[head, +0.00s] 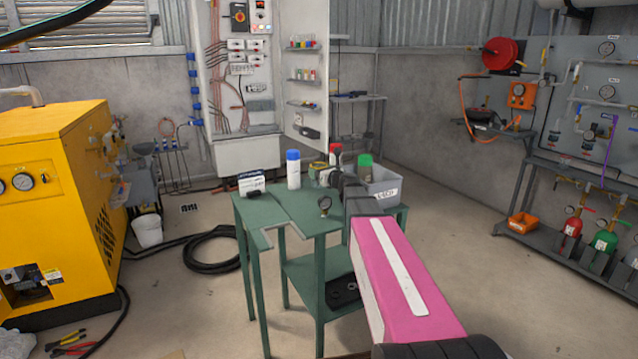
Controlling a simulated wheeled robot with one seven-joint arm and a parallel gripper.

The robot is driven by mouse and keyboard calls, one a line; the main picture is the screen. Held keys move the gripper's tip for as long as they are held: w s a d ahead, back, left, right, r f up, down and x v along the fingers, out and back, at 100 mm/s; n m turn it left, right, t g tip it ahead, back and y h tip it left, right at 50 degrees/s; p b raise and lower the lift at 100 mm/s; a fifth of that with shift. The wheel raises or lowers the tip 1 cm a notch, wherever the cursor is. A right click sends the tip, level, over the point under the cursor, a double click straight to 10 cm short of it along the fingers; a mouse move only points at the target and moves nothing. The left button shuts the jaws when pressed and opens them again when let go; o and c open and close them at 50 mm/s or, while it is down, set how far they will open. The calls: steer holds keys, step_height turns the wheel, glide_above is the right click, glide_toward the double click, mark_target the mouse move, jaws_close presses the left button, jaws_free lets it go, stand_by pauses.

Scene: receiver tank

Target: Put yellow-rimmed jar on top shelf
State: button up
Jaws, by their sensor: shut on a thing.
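My gripper (329,177) is at the far end of my pink arm, over the back of the green table (277,209). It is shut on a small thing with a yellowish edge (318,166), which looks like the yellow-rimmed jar. My own wrist and fingers hide most of it, and I cannot tell whether it touches the table. Small shelves line the open cabinet door at the back, the highest of them (303,48) holding small coloured items. A separate grey rack (357,98) stands behind it to the right. I cannot tell which top shelf is meant.
A blue-capped white bottle (293,172), a white box (252,183), a red-topped item (336,149), a green-capped container (365,160) and a grey bin (386,188) crowd the table's back. A small gauge (325,204) stands nearer. Floor right of the table is clear.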

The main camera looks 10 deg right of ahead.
steer(key=shift+w+a+f, duration=0.1)
steer(key=shift+w+f, duration=0.35)
steer(key=shift+w, duration=0.25)
steer(key=shift+f, duration=1.95)
steer(key=shift+f, duration=0.1)
steer(key=o, duration=0.9)
